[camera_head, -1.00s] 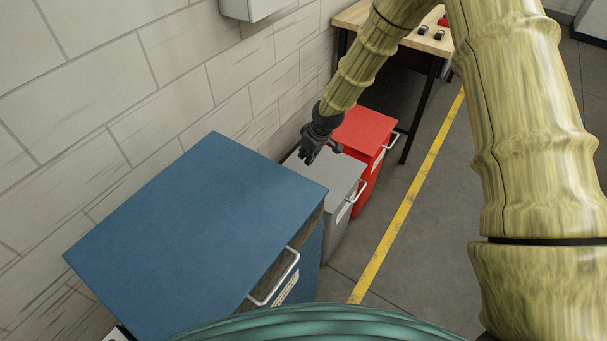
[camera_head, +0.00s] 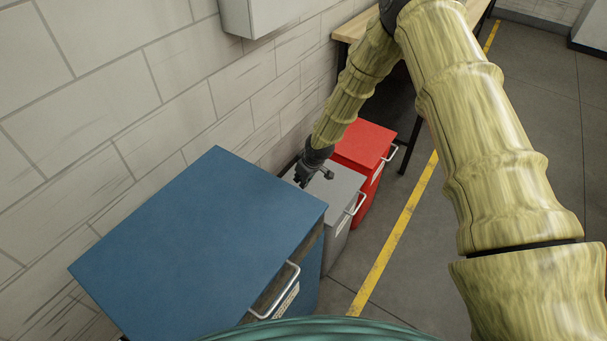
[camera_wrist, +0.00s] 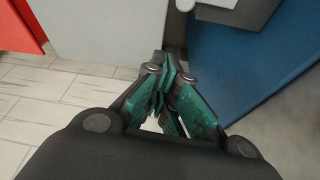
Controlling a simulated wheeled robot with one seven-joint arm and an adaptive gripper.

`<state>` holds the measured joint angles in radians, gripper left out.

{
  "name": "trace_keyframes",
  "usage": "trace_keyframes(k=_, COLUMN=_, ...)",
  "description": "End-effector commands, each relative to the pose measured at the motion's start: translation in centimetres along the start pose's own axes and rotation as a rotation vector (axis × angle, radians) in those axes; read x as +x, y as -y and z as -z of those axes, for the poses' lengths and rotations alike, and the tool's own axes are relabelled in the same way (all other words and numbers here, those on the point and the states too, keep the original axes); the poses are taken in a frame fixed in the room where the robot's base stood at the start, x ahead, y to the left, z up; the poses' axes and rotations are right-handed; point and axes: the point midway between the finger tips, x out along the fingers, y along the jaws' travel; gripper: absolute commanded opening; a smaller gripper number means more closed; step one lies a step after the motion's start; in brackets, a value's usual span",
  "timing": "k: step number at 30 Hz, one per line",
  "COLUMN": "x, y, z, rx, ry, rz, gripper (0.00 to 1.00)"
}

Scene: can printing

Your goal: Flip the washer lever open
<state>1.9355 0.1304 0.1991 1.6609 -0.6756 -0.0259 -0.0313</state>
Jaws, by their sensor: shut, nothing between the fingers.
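I cannot pick out a washer lever for certain in either view. My gripper (camera_head: 302,182) is over the grey cabinet (camera_head: 339,192), near its back left by the blue cabinet (camera_head: 205,235). In the wrist view my gripper's teal fingers (camera_wrist: 166,78) are shut with nothing between them. There the grey cabinet (camera_wrist: 100,30) fills the top left and the blue cabinet (camera_wrist: 255,60) the right. A small pale and dark part (camera_wrist: 213,6) shows at the top edge beyond the fingertips; I cannot tell what it is.
A red cabinet (camera_head: 363,143) stands beyond the grey one. Silver handles (camera_head: 278,292) stick out from the cabinet fronts. A brick wall (camera_head: 150,110) runs close behind the cabinets. The floor (camera_head: 535,90) is clear to the right of the yellow line (camera_head: 402,228).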

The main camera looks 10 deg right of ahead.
Motion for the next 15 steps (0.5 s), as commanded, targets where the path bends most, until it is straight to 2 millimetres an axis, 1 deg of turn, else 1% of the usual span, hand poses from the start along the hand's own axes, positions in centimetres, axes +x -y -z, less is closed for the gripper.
trace_keyframes(k=7, x=2.5, y=0.1, z=0.0, rx=-0.002, ry=0.001, rz=0.001, gripper=0.0)
trace_keyframes(k=9, x=1.8, y=0.0, z=-0.8, rx=-0.002, ry=0.003, rz=0.0, gripper=0.0)
trace_keyframes(k=15, x=1.3, y=0.1, z=-2.8, rx=-0.001, ry=0.001, rz=0.0, gripper=0.0)
